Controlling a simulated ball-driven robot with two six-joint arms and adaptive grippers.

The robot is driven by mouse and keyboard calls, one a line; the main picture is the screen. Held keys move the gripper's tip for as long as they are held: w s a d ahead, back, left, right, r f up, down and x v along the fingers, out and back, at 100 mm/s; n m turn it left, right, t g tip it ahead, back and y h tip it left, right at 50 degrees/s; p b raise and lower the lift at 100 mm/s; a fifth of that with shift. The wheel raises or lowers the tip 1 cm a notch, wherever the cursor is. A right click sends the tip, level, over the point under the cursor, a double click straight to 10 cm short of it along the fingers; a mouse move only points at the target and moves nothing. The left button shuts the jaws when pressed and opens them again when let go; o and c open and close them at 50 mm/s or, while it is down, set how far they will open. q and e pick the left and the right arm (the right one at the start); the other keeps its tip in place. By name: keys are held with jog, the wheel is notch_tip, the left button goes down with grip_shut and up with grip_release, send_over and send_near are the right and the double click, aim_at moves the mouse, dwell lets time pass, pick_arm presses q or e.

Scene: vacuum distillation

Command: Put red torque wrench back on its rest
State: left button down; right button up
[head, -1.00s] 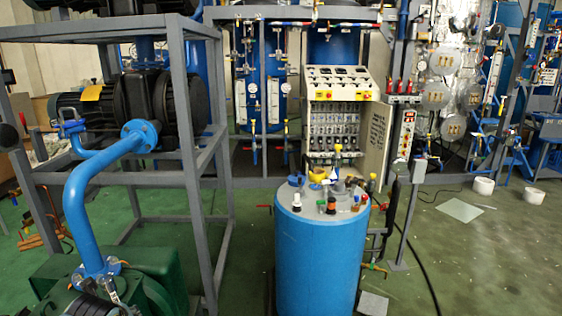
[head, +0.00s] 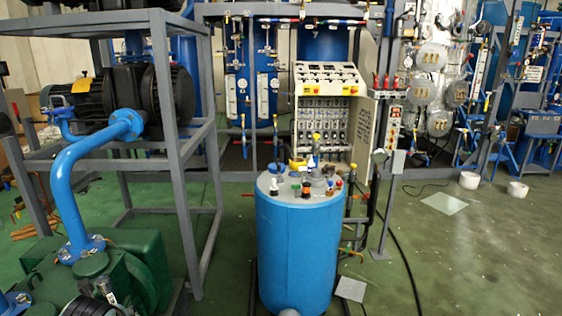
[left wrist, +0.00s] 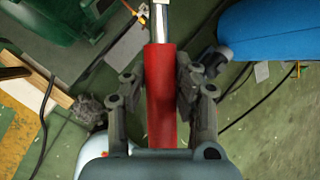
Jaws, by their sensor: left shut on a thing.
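The red torque wrench (left wrist: 160,100) shows in the left wrist view as a red handle with a bright metal shaft above it. My left gripper (left wrist: 158,85) is shut on the red handle, with one finger on each side. The handle's lower end is hidden behind the gripper body, and the wrench's head is out of the picture. I cannot clearly make out the wrench or its rest in the head view. My right gripper is not in view.
A blue drum (head: 300,250) with several fittings on top stands in front of a control panel (head: 325,110). A grey steel frame (head: 190,190) and a green machine with a blue pipe (head: 70,200) are at left. Green floor (head: 455,265) is mostly open at right.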

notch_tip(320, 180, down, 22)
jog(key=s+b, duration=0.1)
jog(key=b, duration=2)
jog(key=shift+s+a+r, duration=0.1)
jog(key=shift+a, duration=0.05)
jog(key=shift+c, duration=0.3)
